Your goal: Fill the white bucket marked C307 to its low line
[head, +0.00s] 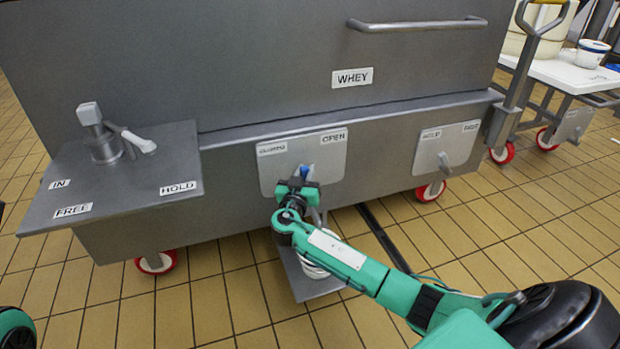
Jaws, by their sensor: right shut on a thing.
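My right gripper (303,178) is shut on the blue-tipped tap lever (304,170), which is mounted on a pale plate (327,153) on the front of the grey vat. The plate has a label reading OPEN at its upper right and another, hard to read, at its upper left. A white bucket (312,270) stands low under the tap on a grey shelf, mostly hidden by my right arm. Its marking, low line and contents cannot be seen. My left gripper is not in view.
The vat (240,60) is labelled WHEY. A second plate with a lever (444,160) is to the right. A left side shelf has a white-handled lever (138,142) and IN, FREE and HOLD labels. A white cart (565,75) at right carries another white bucket (592,53).

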